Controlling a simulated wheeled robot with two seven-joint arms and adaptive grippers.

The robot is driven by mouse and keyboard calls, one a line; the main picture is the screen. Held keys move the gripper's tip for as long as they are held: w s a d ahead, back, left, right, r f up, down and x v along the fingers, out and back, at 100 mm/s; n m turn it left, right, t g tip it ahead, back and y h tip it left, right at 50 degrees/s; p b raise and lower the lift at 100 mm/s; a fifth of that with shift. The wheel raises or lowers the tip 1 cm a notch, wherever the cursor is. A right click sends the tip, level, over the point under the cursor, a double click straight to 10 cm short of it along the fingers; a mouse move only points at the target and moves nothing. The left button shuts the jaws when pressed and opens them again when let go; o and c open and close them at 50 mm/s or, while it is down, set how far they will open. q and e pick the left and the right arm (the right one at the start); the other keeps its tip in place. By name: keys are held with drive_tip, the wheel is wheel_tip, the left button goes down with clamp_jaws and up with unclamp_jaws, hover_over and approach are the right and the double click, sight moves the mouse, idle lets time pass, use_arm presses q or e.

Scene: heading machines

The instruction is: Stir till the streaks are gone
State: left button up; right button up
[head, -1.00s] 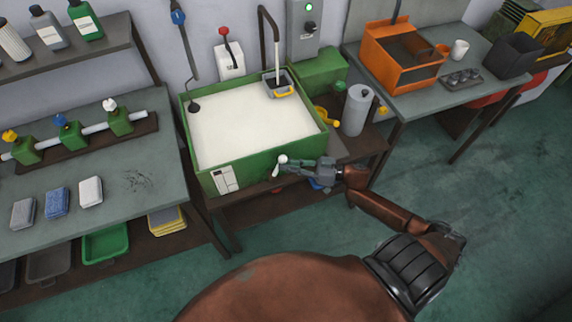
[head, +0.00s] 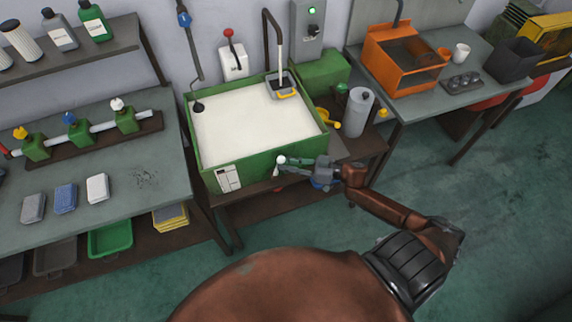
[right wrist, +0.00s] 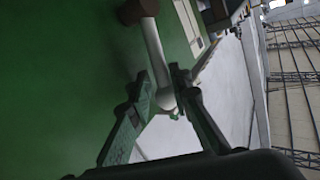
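A green tank (head: 262,163) holds pale cream liquid (head: 255,125), and I can make out no clear streaks on its surface. A paddle (head: 283,84) with a yellow edge stands at the tank's back right corner. A white-knobbed lever (head: 281,160) is on the tank's front side. My right gripper (head: 287,166) is at this lever. In the right wrist view, my right gripper's fingers (right wrist: 162,85) lie on both sides of the white lever (right wrist: 154,45), close to its round end. Whether they press on it is unclear. My left gripper is out of view.
A bench with green valves (head: 80,135) and several small blocks (head: 66,198) stands at left. An orange box (head: 400,62) is on the right bench. Open floor (head: 480,190) lies at right.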

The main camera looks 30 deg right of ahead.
drive_tip(key=shift+r, duration=0.2)
drive_tip(key=v, duration=1.2)
drive_tip(key=shift+f, duration=0.15)
idle(0.4)
